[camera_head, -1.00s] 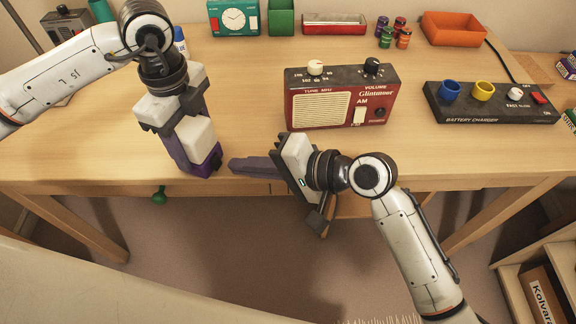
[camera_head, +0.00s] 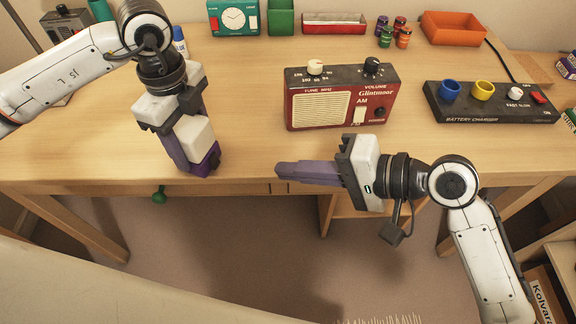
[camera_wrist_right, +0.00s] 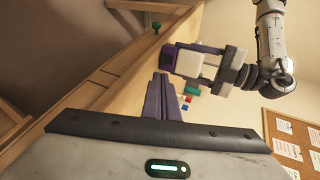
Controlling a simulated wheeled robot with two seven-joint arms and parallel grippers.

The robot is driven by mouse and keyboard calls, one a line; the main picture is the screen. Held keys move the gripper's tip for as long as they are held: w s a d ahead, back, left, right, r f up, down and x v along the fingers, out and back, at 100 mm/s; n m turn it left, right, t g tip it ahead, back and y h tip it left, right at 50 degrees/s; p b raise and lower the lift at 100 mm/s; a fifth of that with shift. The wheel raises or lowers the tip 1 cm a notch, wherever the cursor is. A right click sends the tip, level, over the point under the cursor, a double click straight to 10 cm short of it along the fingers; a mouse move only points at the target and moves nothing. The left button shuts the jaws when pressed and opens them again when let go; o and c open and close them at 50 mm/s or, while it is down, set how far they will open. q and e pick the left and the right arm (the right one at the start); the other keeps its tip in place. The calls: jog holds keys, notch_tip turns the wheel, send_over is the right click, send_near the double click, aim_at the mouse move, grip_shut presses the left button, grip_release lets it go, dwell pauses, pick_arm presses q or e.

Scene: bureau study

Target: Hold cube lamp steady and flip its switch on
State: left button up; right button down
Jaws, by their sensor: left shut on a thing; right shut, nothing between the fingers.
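The cube lamp (camera_head: 194,137) shows as a white block with a dark purple part at its lower end, near the table's front edge. My left gripper (camera_head: 188,146) is shut on it, with fingers along its sides. The lamp and left gripper also show in the right wrist view (camera_wrist_right: 189,64). I cannot make out the lamp's switch. My right gripper (camera_head: 282,170) is shut and empty, its purple fingers pointing left toward the lamp, with a clear gap between them. In the right wrist view its fingers (camera_wrist_right: 160,88) are together.
A red radio (camera_head: 340,100) stands behind the right gripper. A battery charger (camera_head: 480,108) is at the right. Bare tabletop (camera_head: 250,130) lies between lamp and radio.

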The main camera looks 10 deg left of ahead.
jog(key=shift+d+f, duration=0.3)
jog(key=shift+a, duration=0.1)
send_near(218, 166)
jog(key=x, duration=0.4)
jog(key=shift+a+f, duration=0.15)
jog(key=shift+a, duration=0.1)
jog(key=shift+w+a+f, duration=0.15)
jog(key=shift+a, duration=0.55)
jog(key=shift+a+f, duration=0.3)
jog(key=shift+a, duration=0.05)
